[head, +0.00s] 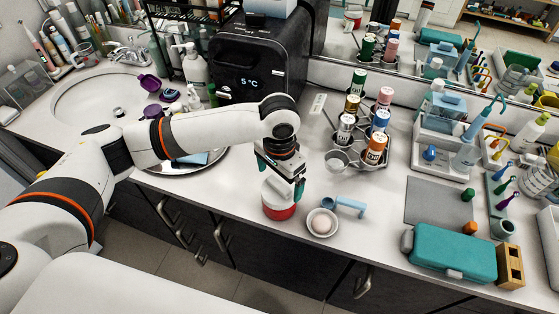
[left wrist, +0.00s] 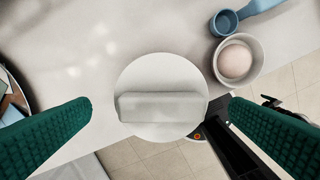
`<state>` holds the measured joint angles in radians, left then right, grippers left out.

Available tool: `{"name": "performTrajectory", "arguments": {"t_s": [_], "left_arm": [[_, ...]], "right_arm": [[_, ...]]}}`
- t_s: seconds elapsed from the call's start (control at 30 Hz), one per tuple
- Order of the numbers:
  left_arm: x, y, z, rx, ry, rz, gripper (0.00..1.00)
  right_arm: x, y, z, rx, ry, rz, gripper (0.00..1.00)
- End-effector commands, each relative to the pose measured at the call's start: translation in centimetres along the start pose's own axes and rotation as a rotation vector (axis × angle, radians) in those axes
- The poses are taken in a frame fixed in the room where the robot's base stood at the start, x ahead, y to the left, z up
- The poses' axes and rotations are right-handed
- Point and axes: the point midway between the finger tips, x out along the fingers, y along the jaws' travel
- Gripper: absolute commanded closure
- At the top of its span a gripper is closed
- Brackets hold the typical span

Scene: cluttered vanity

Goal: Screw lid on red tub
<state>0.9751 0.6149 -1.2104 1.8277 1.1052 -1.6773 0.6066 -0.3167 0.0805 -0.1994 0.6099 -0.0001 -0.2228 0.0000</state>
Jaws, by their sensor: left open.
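The red tub (head: 279,211) stands near the front edge of the counter in the head view. A white lid (left wrist: 161,83) with a raised bar grip across it lies over the tub's top, and its side also shows in the head view (head: 277,192). From above, the lid hides the tub. My left gripper (head: 281,183) is directly above the lid, pointing down. In the left wrist view its green-padded fingers stand wide apart, one on each side of the lid, touching nothing that I can see. Whether the lid is threaded tight cannot be told. My right gripper is out of view.
A white bowl (head: 322,223) with a pale round ball and a blue scoop (head: 345,205) lie just right of the tub. A can rack (head: 357,139) stands behind. A teal case (head: 452,252) is at the right. The counter's front edge is close.

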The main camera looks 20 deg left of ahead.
Motion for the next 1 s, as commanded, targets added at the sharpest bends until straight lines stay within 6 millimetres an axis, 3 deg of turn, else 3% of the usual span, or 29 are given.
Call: {"name": "performTrajectory", "arguments": {"t_s": [0.1,0.2,0.63,0.87,0.9,1.0], "left_arm": [[1.8,0.0,-0.1,0.001,0.003,0.0,0.0],[2.9,0.0,0.0,0.001,0.001,0.0,0.0],[3.8,0.0,0.0,0.002,-0.001,0.0,0.0],[3.8,-0.1,0.0,0.002,-0.001,0.0,0.38],[3.8,-0.1,0.0,0.002,-0.001,0.0,0.21],[3.8,-0.1,0.0,0.002,-0.001,0.0,0.37]], "right_arm": [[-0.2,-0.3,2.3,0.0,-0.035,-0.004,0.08],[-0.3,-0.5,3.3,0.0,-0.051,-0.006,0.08],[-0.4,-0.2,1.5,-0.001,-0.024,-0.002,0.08],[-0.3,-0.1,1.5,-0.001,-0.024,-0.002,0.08],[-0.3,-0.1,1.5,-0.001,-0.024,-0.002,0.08],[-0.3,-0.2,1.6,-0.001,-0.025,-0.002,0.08]]}}
